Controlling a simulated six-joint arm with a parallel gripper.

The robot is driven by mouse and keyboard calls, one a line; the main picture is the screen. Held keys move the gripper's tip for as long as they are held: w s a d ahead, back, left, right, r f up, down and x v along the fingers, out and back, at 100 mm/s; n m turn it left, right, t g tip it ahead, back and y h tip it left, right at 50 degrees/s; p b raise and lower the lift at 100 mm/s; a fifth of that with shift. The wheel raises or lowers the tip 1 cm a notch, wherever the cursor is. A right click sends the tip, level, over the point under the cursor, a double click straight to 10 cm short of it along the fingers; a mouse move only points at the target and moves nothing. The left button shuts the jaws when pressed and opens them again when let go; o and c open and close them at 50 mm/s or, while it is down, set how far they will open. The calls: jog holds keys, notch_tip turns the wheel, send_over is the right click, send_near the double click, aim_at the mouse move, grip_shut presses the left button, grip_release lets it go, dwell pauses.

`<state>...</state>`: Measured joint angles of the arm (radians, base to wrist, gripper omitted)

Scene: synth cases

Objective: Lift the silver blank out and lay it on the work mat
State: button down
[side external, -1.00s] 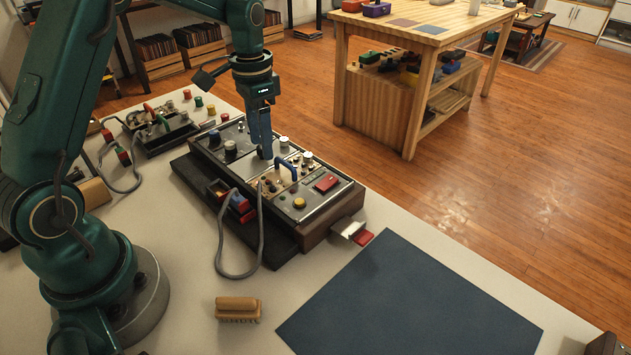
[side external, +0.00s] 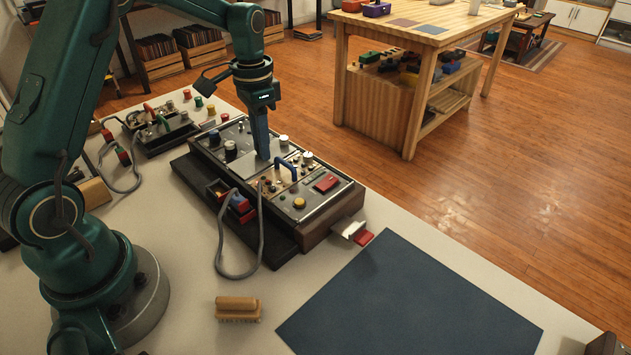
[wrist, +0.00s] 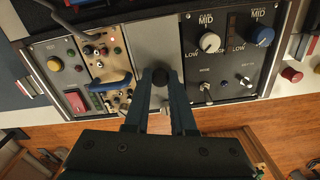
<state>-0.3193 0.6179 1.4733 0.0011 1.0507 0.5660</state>
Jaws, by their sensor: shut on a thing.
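The silver blank (side external: 250,168) is a plain metal plate in the rack of panels (side external: 334,203). In the wrist view the silver blank (wrist: 160,35) lies between a tan panel with a blue handle and a dark panel with knobs. My gripper (side external: 263,153) points down at it. In the wrist view my gripper (wrist: 160,80) is shut on the round black knob of the blank, and its fingers hide part of the plate. I cannot tell whether the plate is raised from the rack. The work mat (side external: 410,300) is dark blue, flat and bare on the table.
A blue handle (side external: 287,168) and several knobs stand up close beside the blank. A grey cable (side external: 238,273) loops in front of the rack. A wooden brush (side external: 238,308) lies left of the mat. A red-ended piece (side external: 363,237) lies between rack and mat.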

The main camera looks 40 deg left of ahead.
jog(key=r, duration=0.4)
jog(key=shift+s+a+r, duration=0.15)
jog(key=shift+s+a, duration=0.05)
jog(key=shift+a, duration=0.1)
jog(key=s+a+r, duration=0.7)
jog(key=a+r, duration=0.1)
jog(key=r, duration=0.2)
jog(key=shift+s, duration=0.25)
dwell(0.4)
